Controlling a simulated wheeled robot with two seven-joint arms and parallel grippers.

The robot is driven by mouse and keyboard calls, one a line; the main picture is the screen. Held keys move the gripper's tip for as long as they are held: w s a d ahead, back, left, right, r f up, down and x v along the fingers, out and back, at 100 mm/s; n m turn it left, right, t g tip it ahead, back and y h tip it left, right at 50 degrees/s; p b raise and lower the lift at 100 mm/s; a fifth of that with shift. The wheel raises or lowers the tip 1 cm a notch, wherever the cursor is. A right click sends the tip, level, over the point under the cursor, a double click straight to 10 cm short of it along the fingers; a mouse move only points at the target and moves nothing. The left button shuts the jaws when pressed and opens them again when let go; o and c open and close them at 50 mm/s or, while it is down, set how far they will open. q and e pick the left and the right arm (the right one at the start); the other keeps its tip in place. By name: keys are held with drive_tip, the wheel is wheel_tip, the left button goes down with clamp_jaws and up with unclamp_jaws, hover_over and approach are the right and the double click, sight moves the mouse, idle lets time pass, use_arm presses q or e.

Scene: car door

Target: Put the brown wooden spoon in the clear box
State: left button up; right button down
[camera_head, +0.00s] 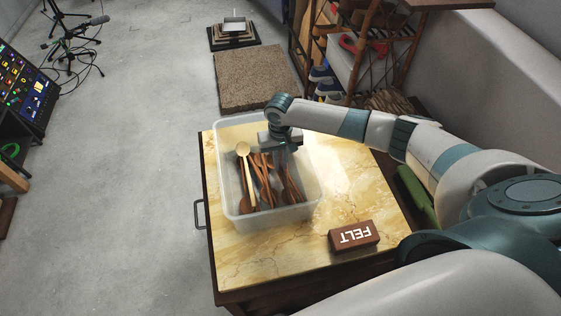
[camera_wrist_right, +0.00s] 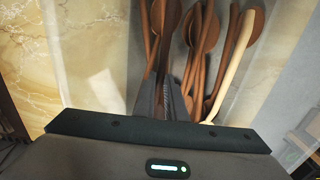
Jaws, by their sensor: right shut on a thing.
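The clear box (camera_head: 225,190) stands on the marble-topped cabinet. Several brown wooden spoons (camera_head: 288,187) lie in it, and they also show in the right wrist view (camera_wrist_right: 208,33). A pale spoon (camera_head: 243,150) lies at their left in the head view and shows in the right wrist view (camera_wrist_right: 240,65). My right gripper (camera_head: 274,155) is down over the far part of the box. In the right wrist view its fingers (camera_wrist_right: 164,98) are close together, shut on a brown wooden spoon (camera_wrist_right: 160,55) among the others. The fingertips are hidden in the head view. My left gripper is not in view.
The marble top (camera_head: 345,190) is bare right of the box. A green object (camera_head: 415,195) and a shelf rack (camera_head: 365,50) stand beyond its right side.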

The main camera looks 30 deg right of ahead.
drive_tip(key=shift+f, duration=0.1)
drive_tip(key=c, duration=1.8)
unclamp_jaws()
wheel_tip(320, 180, up, 12)
drive_tip(key=b, duration=0.3)
